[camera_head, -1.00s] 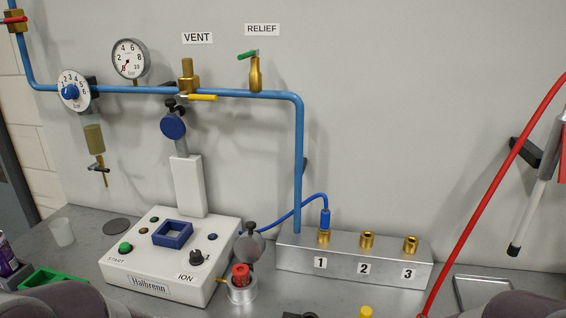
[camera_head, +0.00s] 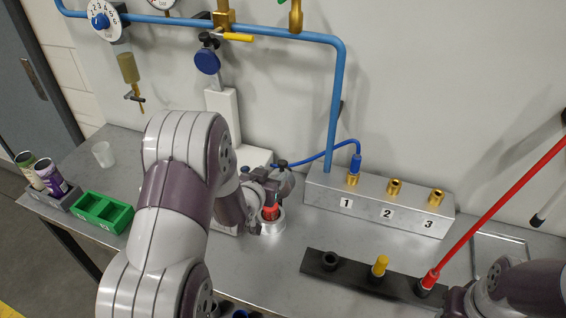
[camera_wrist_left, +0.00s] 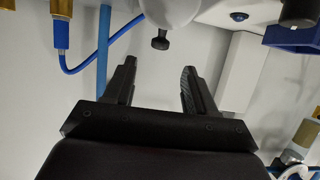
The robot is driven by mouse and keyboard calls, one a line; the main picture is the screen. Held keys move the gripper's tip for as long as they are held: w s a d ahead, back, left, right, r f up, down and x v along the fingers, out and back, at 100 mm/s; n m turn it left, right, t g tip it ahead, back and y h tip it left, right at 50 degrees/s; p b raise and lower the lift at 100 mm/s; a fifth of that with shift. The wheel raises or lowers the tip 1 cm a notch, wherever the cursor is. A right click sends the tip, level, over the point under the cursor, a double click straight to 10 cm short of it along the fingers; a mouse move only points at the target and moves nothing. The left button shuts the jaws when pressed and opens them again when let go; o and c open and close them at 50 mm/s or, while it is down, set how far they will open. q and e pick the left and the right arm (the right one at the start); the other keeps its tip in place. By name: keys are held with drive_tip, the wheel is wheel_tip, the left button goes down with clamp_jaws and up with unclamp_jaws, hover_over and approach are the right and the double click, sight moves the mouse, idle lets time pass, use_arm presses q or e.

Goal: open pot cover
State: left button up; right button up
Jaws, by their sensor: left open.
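A small metal pot (camera_head: 270,229) stands on the bench with a red cylindrical part (camera_head: 271,211) at its top. A rounded grey piece (camera_head: 286,184) with a small dark knob stands just behind and above it; I cannot tell for sure that this is the pot cover. My left gripper (camera_head: 262,186) is beside this piece, partly hidden by my arm. In the left wrist view my left gripper (camera_wrist_left: 157,66) is open and empty. The black knob (camera_wrist_left: 160,42) under a pale rounded body lies beyond the fingertips, in the gap's line. My right gripper is out of view.
A metal block (camera_head: 370,212) with numbered brass ports stands right of the pot. The white machine (camera_head: 258,157) is mostly behind my left arm. A green tray (camera_head: 101,212) lies left.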

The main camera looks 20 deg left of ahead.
sight(281, 165)
use_arm(q)
drive_tip(key=p+x, duration=0.1)
drive_tip(key=x, duration=0.5)
drive_tip(key=shift+w+f, duration=0.15)
drive_tip(key=shift+w, duration=0.2)
drive_tip(key=shift+w+f, duration=0.25)
drive_tip(key=shift+w, duration=0.2)
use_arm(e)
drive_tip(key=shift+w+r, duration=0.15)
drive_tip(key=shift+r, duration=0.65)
